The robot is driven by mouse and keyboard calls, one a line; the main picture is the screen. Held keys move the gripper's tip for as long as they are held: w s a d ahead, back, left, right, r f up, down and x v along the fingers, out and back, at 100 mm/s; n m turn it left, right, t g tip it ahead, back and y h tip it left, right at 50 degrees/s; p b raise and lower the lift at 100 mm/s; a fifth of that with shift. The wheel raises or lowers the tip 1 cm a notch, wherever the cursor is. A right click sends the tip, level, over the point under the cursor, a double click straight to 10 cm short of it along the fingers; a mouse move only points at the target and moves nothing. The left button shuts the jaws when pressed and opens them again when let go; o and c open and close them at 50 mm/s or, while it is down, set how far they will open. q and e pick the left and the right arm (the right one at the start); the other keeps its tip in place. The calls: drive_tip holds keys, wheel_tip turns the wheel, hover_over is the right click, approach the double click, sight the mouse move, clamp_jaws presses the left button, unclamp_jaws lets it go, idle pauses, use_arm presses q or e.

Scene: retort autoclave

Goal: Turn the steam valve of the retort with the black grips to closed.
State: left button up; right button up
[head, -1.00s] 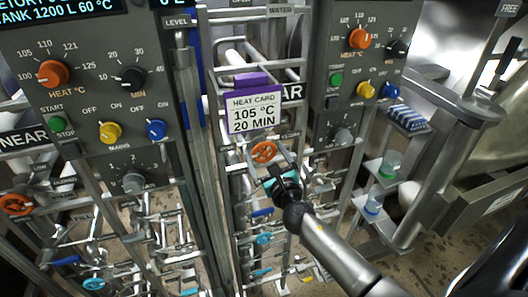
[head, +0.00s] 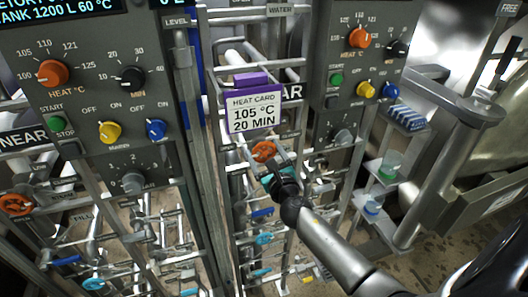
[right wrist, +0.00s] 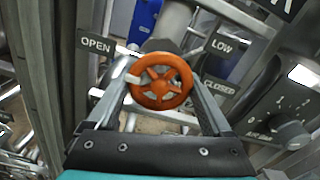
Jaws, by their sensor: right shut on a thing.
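An orange valve handwheel (head: 264,151) sits on the pipe rack below the heat card in the head view. In the right wrist view the wheel (right wrist: 160,82) is between my two fingers, with a white tab at its left side. An OPEN label (right wrist: 96,45) stands to its upper left, a LOW label (right wrist: 221,46) to its upper right and a CLOSED label (right wrist: 218,87) to its right. My right gripper (head: 269,165) is shut on the wheel, one finger on each side. My left gripper is not in view.
Another orange handwheel (head: 15,205) is at the far left. Grey control panels (head: 352,95) with knobs flank the rack. A heat card (head: 252,113) reads 105 °C, 20 MIN. Pipes and blue-handled valves crowd the space below. Shelves with small jars (head: 390,165) stand at the right.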

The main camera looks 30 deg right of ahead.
drive_tip(key=shift+c, duration=1.3)
